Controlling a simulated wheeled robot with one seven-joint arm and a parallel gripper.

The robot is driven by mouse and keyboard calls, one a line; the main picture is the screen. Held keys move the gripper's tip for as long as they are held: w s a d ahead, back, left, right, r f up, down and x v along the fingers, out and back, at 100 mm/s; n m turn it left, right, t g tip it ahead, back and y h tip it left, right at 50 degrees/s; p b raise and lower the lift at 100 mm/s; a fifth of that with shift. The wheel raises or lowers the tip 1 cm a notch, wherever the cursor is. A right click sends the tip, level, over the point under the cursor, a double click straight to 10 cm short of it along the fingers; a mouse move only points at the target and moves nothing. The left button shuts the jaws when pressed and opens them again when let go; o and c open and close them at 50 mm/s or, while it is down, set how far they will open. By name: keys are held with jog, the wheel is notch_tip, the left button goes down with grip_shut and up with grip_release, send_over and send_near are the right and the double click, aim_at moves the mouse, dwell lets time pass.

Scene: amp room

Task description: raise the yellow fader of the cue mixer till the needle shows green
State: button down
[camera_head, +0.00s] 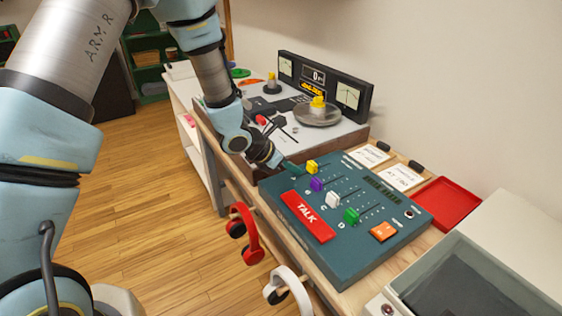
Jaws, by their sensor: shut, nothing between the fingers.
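The cue mixer (345,245) is a dark teal panel on the wooden bench. Its yellow fader (312,166) is at the far left end of a row with a purple fader (317,185), a white fader (333,199) and a green fader (351,215). The yellow cap sits near the lower left end of its slot. My gripper (291,166) is shut and empty, just left of the yellow fader and low over the mixer's far edge. I cannot tell whether it touches the cap. Two needle dials, a left one (285,67) and a right one (348,96), are on the black panel behind; their needles are too small to read.
A tape machine (337,136) with reels stands beyond the mixer. A red TALK button (308,216) and an orange button (383,232) are on the mixer. Red headphones (247,235) and white headphones (288,288) hang at the bench front. A red tray (446,203) lies right.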

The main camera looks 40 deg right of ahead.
aim_at(310, 166)
jog(key=shift+s+d+p, duration=0.1)
jog(key=shift+d+p, duration=0.3)
jog(key=shift+d, duration=0.85)
jog(key=shift+d+f+b, duration=0.15)
jog(key=shift+d+b, duration=0.25)
jog(key=shift+b, duration=0.4)
jog(key=shift+d+b, duration=0.2)
jog(key=shift+b, duration=0.15)
jog(key=shift+d+r, duration=0.1)
jog(key=shift+r, duration=0.1)
